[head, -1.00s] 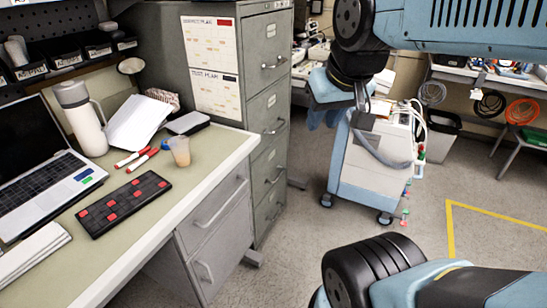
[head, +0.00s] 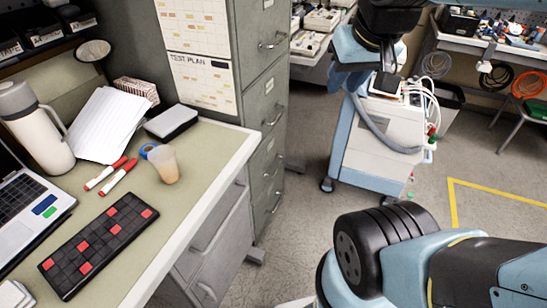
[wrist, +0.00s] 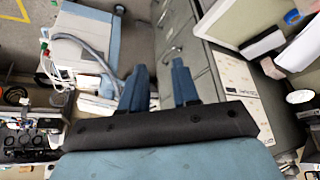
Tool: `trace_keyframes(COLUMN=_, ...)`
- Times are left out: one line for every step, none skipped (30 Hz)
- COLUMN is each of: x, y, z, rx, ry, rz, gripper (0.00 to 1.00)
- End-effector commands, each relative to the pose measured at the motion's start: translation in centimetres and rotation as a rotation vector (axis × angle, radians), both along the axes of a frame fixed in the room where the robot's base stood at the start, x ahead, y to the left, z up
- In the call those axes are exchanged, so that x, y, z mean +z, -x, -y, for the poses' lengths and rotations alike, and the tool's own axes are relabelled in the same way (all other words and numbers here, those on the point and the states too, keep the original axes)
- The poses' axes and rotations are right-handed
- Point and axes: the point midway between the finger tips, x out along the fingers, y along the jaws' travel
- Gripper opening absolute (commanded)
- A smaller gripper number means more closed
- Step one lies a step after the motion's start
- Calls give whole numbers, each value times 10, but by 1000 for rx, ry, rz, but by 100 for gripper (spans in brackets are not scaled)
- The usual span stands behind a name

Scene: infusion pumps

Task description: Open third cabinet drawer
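A tall grey filing cabinet (head: 258,95) with stacked drawers stands beyond the desk. Its third drawer (head: 264,165) from the top is low, with a label and a metal handle (head: 272,172), and looks shut. In the wrist view, the cabinet (wrist: 185,50) lies just beyond my gripper, its drawer fronts running diagonally. My gripper (wrist: 160,88) has its two blue fingers apart, with nothing between them. In the head view, my arm reaches in from the upper right, right of the cabinet and apart from it; the fingertips are hard to make out there.
A desk (head: 225,150) at left holds a laptop, keypad, white flask, markers and cup, its edge close to the cabinet. A white-and-blue wheeled cart (head: 385,140) stands right of the cabinet. Open floor (head: 300,215) lies between them. A workbench is at back right.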

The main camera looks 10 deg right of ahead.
Motion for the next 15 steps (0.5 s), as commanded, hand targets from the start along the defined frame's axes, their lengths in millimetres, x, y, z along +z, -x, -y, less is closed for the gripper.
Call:
trace_keyframes(x=0, y=-3, z=0, rx=-8, ry=-6, rz=-6, gripper=30)
trace_keyframes(x=0, y=-5, z=-1, rx=-16, ry=-13, rz=-11, gripper=30)
trace_keyframes(x=0, y=-9, z=-2, rx=-29, ry=-25, rz=-21, gripper=30)
trace_keyframes(x=0, y=-13, z=-2, rx=-42, ry=-36, rz=-30, gripper=30)
trace_keyframes(x=-1, y=-17, z=2, rx=-55, ry=-49, rz=-42, gripper=30)
trace_keyframes(x=-2, y=-24, z=3, rx=-78, ry=-69, rz=-58, gripper=30)
trace_keyframes(x=-2, y=-30, z=3, rx=-99, ry=-86, rz=-72, gripper=30)
trace_keyframes(x=-4, y=-36, z=3, rx=-121, ry=-104, rz=-87, gripper=30)
trace_keyframes(x=-5, y=-45, z=1, rx=-154, ry=-130, rz=-109, gripper=30)
trace_keyframes(x=-6, y=-52, z=0, rx=-179, ry=-149, rz=-124, gripper=30)
trace_keyframes(x=-8, y=-59, z=-1, rx=-204, ry=-169, rz=-141, gripper=30)
trace_keyframes(x=-10, y=-68, z=-2, rx=-239, ry=-196, rz=-162, gripper=30)
trace_keyframes(x=-12, y=-75, z=-3, rx=-265, ry=-217, rz=-178, gripper=30)
trace_keyframes(x=-14, y=-82, z=-3, rx=-290, ry=-234, rz=-194, gripper=30)
trace_keyframes(x=-17, y=-91, z=-4, rx=-325, ry=-261, rz=-215, gripper=30)
